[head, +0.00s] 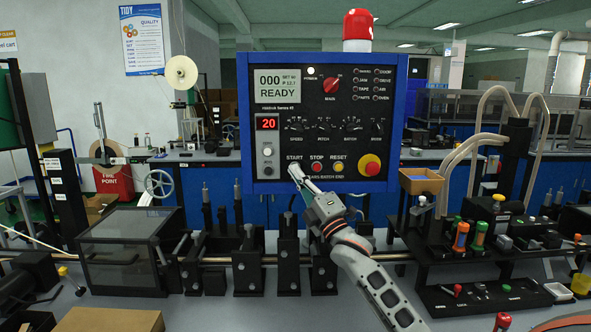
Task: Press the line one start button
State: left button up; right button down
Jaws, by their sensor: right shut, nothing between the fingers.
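A blue-framed control panel (321,110) stands upright in front of me. Its lower row is labelled START, STOP and RESET. The red stop button (316,167) and yellow reset button (337,167) show. The start button under the START label is covered by my fingertips, so I cannot tell whether they touch it or whether it is pressed. My right gripper (297,173) is shut and empty, its tips pointing up and left at that spot. Its arm comes in from the lower right. The panel display reads READY. My left gripper is not in view.
A red emergency stop on a yellow base (370,165) sits right of the reset button. A red selector knob (331,84) and several black knobs are above. A row of black machine blocks and a shaft runs below the panel. A tool rack (480,262) stands at right.

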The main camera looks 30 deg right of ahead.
jog(key=shift+w+d, duration=0.1)
jog(key=shift+w, duration=0.05)
dwell(0.4)
jog(key=shift+w+d, duration=0.15)
jog(key=shift+w, duration=0.1)
dwell(0.4)
jog(key=shift+s+a, duration=0.25)
jog(key=shift+s, duration=0.15)
jog(key=s+a+p, duration=0.1)
jog(key=s+a, duration=0.1)
jog(key=s, duration=0.1)
jog(key=s+a+p, duration=0.1)
jog(key=s, duration=0.1)
jog(key=shift+p, duration=0.35)
jog(key=shift+f, duration=0.1)
dwell(0.8)
